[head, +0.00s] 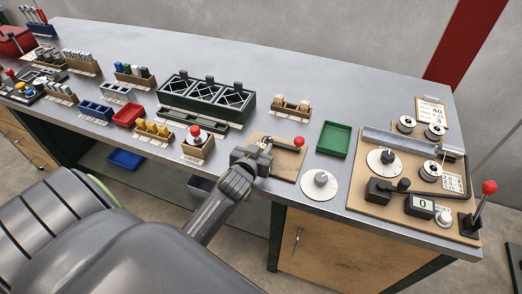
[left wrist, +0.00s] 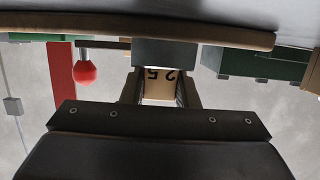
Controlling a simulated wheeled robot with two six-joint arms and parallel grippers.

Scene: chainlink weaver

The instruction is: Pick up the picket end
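I cannot make out a picket end for certain in either view. My left gripper (head: 262,150) is at the small wooden board (head: 284,170) with the red-knobbed lever (head: 299,141), near the bench's front edge. In the left wrist view, which is upside down, the fingers (left wrist: 161,82) stand apart. Between them shows a tan face (left wrist: 160,86) marked "25". A grey block (left wrist: 165,52) lies right beyond the fingertips. The red knob (left wrist: 85,72) hangs left of the fingers. My right gripper is in neither view.
A white disc with a grey knob (head: 319,185) and a green tray (head: 334,139) are right of the board. A larger board (head: 360,205) with spools and a counter stands farther right.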

